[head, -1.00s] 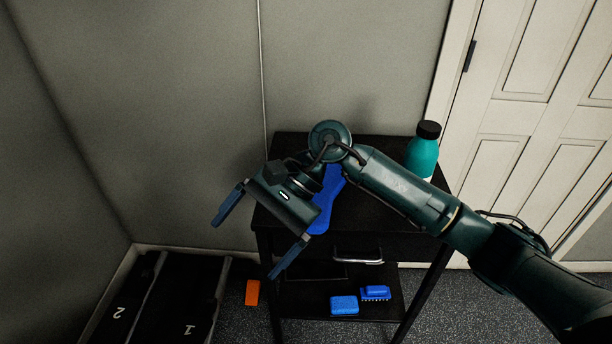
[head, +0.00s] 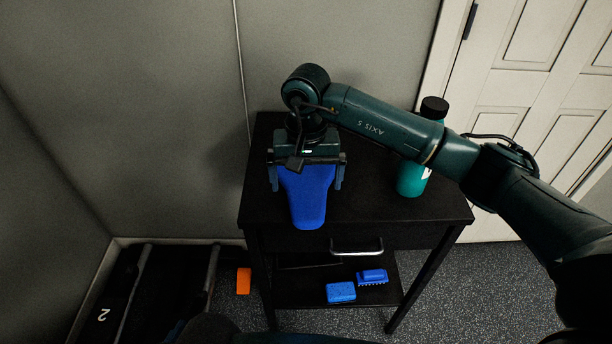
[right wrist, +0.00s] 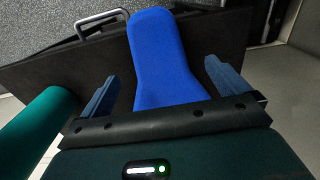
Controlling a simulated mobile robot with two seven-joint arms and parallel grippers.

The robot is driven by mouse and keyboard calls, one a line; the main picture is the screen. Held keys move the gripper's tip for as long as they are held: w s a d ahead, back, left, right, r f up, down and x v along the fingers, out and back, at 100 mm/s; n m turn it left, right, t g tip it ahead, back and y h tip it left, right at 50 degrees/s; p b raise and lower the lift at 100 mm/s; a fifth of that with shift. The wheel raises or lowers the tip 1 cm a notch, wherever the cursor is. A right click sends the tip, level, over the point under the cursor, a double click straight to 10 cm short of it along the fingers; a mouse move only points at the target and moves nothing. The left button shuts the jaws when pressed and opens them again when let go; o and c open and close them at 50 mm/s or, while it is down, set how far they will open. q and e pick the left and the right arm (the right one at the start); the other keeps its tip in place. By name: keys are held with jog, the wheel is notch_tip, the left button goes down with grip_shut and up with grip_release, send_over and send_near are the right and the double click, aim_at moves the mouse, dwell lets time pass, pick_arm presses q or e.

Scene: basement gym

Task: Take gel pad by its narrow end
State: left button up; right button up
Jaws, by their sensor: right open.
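The blue gel pad (head: 308,205) lies on the black top of a small table (head: 390,215), its free end toward the table's front edge. My right gripper (head: 307,180) is above the table at the pad's back end, jaws open, one finger on each side of the pad. In the right wrist view the gel pad (right wrist: 155,55) runs away from between the two fingers of the right gripper (right wrist: 163,85), with visible gaps on both sides. The pad's back end is hidden under the gripper body. My left gripper is not in view.
A teal bottle (head: 411,182) with a black cap stands on the table to the right, partly behind my right arm. A blue sponge (head: 341,292) and a blue brush (head: 372,276) lie on the lower shelf. An orange block (head: 243,281) is on the floor at left.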

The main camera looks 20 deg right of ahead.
aim_at(307, 197)
notch_tip(307, 197, down, 5)
jog(key=shift+s+f+p, duration=0.1)
jog(key=shift+p, duration=0.25)
jog(key=shift+c, duration=0.3)
jog(key=c, duration=0.7)
